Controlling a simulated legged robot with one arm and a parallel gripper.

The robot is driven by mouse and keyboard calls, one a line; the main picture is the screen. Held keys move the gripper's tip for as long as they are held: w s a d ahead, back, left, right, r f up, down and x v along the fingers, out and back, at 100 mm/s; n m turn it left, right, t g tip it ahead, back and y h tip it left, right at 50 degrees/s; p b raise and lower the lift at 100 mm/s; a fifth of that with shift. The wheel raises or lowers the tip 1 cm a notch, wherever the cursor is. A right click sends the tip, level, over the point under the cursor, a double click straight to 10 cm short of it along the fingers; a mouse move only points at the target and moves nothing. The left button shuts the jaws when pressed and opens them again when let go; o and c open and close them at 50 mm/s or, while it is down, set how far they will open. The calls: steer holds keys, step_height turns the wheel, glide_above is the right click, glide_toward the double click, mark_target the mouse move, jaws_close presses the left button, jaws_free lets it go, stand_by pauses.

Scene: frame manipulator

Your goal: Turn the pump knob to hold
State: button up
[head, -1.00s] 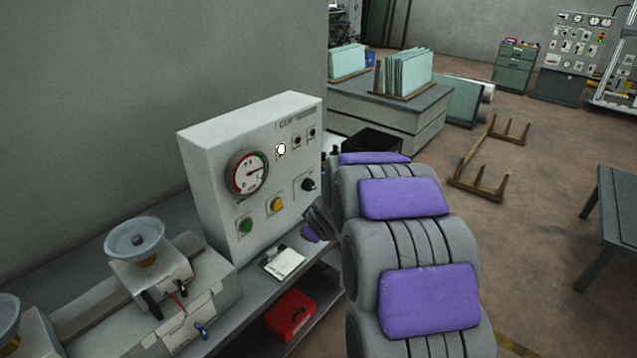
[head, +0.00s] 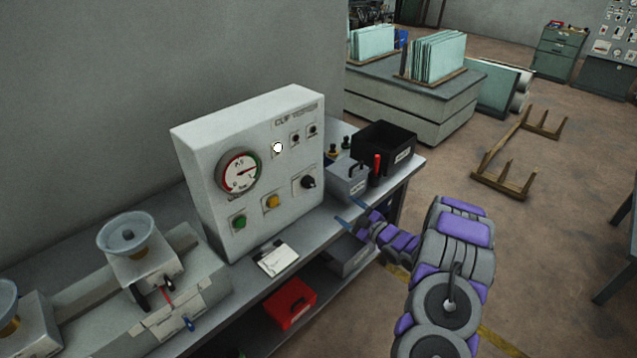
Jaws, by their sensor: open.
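The white control panel (head: 235,115) stands on the bench against the wall. Its black knob (head: 308,182) sits at the lower right of the face; its labels are too small to read. My gripper (head: 351,212) is to the right of and below the knob, in front of the bench edge and clear of the panel. Its two blue-tipped fingers are spread apart with nothing between them. My arm reaches in from the lower right and does not cover the knob.
The panel also has a dial gauge (head: 238,172), a green button (head: 239,222) and a yellow button (head: 272,202). A grey toolbox (head: 347,185) and a black bin (head: 398,143) stand right of it. A notepad (head: 278,260) lies in front. A red box (head: 290,303) is on the lower shelf.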

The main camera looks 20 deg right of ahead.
glide_toward(312, 186)
steer(key=b+x, duration=0.1)
steer(key=x, duration=0.8)
steer(key=shift+d+b, duration=0.2)
steer(key=shift+b, duration=0.1)
steer(key=shift+w+a, duration=0.45)
steer(key=shift+a, duration=0.1)
steer(key=shift+d, duration=0.15)
